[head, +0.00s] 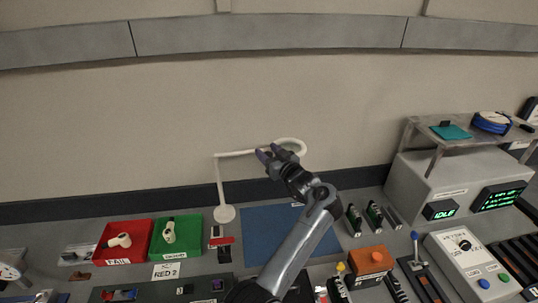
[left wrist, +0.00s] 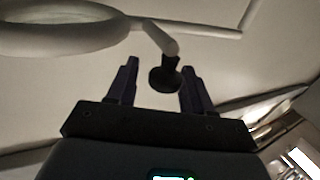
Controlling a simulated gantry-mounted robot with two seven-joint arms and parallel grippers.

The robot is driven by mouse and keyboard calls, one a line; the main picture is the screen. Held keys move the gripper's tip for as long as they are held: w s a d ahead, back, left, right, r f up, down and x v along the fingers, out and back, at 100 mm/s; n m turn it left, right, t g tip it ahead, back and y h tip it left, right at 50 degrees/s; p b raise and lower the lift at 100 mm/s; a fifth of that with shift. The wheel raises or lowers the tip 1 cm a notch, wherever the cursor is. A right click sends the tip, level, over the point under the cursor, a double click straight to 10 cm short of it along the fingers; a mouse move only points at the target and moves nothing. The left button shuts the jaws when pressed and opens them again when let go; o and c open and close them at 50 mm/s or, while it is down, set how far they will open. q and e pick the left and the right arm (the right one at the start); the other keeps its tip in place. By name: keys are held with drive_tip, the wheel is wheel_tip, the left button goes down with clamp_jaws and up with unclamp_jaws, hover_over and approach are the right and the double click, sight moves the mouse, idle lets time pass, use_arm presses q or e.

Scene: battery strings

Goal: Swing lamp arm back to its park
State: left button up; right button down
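The white lamp stands at the back of the bench on a round base (head: 224,214). Its lamp arm (head: 236,154) reaches right from the upright post to a ring-shaped head (head: 297,143). In the left wrist view the ring (left wrist: 60,27) fills the upper left. A dark knob on a short stem (left wrist: 165,76) hangs below the arm there. My left gripper (head: 270,153) is raised at the ring. Its purple fingers are open, one on each side of the knob, with gaps showing in the left wrist view (left wrist: 159,66). My right gripper is out of view.
Below the lamp lie a blue mat (head: 262,228), a green tray (head: 190,246) and a red tray (head: 108,238). Batteries (head: 354,219) stand right of the mat. A grey console with a shelf (head: 450,180) rises at the right.

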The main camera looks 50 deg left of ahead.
use_arm(q)
drive_tip(key=shift+f, duration=0.1)
drive_tip(key=shift+s+d, duration=0.1)
drive_tip(key=shift+d, duration=0.2)
drive_tip(key=s+d+b, duration=0.2)
drive_tip(key=d, duration=0.8)
idle(0.3)
